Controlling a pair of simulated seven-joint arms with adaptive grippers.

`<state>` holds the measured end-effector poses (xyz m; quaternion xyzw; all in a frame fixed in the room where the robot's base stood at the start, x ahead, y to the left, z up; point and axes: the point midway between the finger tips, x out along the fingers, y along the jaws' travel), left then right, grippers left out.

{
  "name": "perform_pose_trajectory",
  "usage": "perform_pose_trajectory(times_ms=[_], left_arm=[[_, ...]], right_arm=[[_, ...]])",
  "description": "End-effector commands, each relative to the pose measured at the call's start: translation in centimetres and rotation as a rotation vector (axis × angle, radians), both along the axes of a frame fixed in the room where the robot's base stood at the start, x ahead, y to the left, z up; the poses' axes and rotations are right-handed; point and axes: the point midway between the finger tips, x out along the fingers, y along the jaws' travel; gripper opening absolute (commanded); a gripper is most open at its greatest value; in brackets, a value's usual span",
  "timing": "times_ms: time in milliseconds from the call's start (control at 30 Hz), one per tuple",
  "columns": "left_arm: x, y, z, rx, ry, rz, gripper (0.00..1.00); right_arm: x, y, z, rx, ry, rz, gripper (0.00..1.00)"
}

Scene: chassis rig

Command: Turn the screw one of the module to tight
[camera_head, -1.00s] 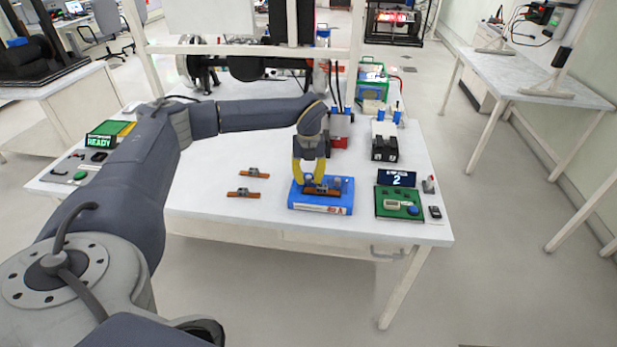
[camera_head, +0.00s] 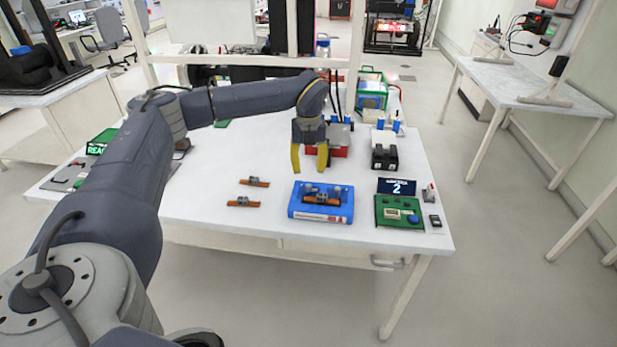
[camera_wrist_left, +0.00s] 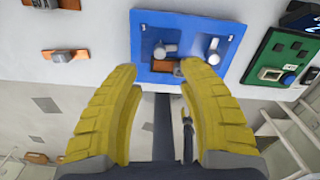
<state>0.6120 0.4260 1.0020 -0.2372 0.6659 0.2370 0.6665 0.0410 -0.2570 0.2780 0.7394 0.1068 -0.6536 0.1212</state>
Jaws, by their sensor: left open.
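The module, a blue block (camera_head: 341,210) with an orange-brown part (camera_head: 321,199) and grey screw-like pieces on top, lies on the white table. It also shows in the left wrist view (camera_wrist_left: 146,74), with a grey screw-like piece (camera_wrist_left: 165,50) near its middle and another (camera_wrist_left: 214,52) at its right. I cannot tell which is screw one. My left gripper (camera_head: 309,170) has yellow fingers spread apart and empty, above and just behind the block. In the left wrist view its fingers (camera_wrist_left: 160,72) frame the block's near edge. My right gripper is not in view.
Two loose orange-brown parts (camera_head: 243,202) (camera_head: 255,182) lie left of the block. The front table strip is clear.

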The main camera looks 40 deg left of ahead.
Motion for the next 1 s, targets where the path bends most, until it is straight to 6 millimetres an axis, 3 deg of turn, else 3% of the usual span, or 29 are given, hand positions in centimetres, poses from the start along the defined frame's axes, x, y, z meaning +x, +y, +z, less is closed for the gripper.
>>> perform_pose_trajectory(times_ms=[100, 300, 800, 867, 1000], left_arm=[[0.0, 0.0, 1.7, 0.000, -0.003, -0.001, 0.41], [0.0, 0.0, 3.3, 0.000, -0.001, 0.000, 0.41], [0.0, -0.1, 3.8, 0.000, -0.001, -0.002, 0.41], [0.3, -0.8, 4.0, -0.001, -0.003, -0.013, 0.41], [2.0, -4.3, 4.7, -0.007, -0.018, -0.063, 0.41]], right_arm=[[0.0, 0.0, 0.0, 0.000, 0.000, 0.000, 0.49], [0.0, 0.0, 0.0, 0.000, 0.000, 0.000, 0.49], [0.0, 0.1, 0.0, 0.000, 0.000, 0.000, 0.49], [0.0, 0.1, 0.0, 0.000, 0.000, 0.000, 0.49], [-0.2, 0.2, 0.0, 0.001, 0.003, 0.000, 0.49]])
